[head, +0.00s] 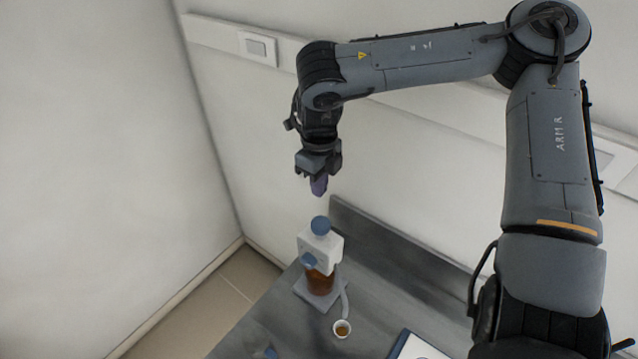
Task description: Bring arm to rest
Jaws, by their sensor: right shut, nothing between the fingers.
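My right arm enters from the lower right, rises, bends at the top right and reaches across to the left. Its gripper (319,185) points down, shut and empty. It hangs above a bottle dispenser (321,247) with a white body, blue knobs and an amber bottle, with a visible gap between them. The dispenser stands on a grey base plate (318,293) on the bench. My left gripper is not in view.
The grey bench (380,285) has a raised back edge against the wall. A clipboard with paper (418,347) lies at the front. A wall socket strip (258,47) runs behind my arm.

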